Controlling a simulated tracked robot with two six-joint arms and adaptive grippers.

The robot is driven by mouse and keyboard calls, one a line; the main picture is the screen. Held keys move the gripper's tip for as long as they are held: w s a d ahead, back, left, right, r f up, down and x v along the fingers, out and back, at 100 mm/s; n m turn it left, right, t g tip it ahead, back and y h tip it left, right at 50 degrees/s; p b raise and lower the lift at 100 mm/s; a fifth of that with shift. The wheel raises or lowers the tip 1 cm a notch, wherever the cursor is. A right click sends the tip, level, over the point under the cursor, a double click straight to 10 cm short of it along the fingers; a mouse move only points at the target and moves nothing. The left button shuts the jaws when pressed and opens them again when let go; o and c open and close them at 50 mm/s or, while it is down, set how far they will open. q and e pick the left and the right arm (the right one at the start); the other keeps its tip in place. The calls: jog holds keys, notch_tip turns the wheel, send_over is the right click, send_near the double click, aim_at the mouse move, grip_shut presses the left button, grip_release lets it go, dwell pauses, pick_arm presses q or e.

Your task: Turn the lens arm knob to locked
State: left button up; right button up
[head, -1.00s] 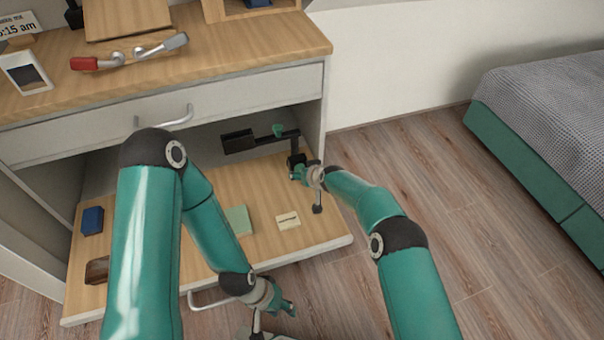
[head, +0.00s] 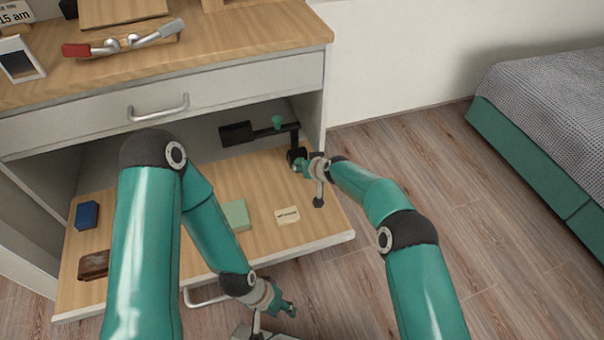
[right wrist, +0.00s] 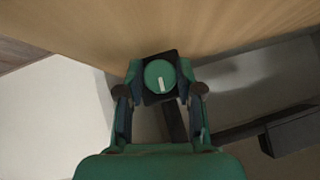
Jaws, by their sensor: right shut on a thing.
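The lens arm (head: 264,132) is a black bar with a dark block at its left end and a small green piece on top, carried by a black post at the tray's back right. Its knob (right wrist: 161,73) is a round green dial with a white mark on a black square base; the mark points toward the bottom of the right wrist view. My right gripper (right wrist: 160,78) is shut on the knob, one finger on each side. In the head view, my right gripper (head: 301,166) hides the knob. My left gripper (head: 280,302) is low, before the tray's front edge, apart from the lens arm; its jaw gap is unclear.
The wooden pull-out tray (head: 255,240) bears a blue block (head: 87,214), a brown item (head: 94,264), a pale green block (head: 236,214) and a small labelled card (head: 287,215). A closed drawer (head: 225,92) is above. A bed (head: 560,120) stands right, with open floor between.

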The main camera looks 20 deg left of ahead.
jog(key=shift+d+f+m+g+y+b, duration=0.1)
jog(key=shift+f+m+g+y+b, duration=0.4)
jog(key=shift+b, duration=2.1)
jog(key=shift+r+y+b, duration=0.3)
jog(key=shift+r+b, duration=0.05)
jog(key=shift+r, duration=0.1)
jog(key=o, duration=1.2)
jog(key=shift+c, duration=0.2)
jog(key=shift+r, duration=0.1)
jog(key=shift+s+d+r, duration=0.15)
jog(key=shift+d+r, duration=0.15)
jog(key=v, duration=1.1)
jog(key=shift+s+f, duration=0.15)
jog(key=shift+f, duration=0.05)
jog(key=shift+c, duration=0.2)
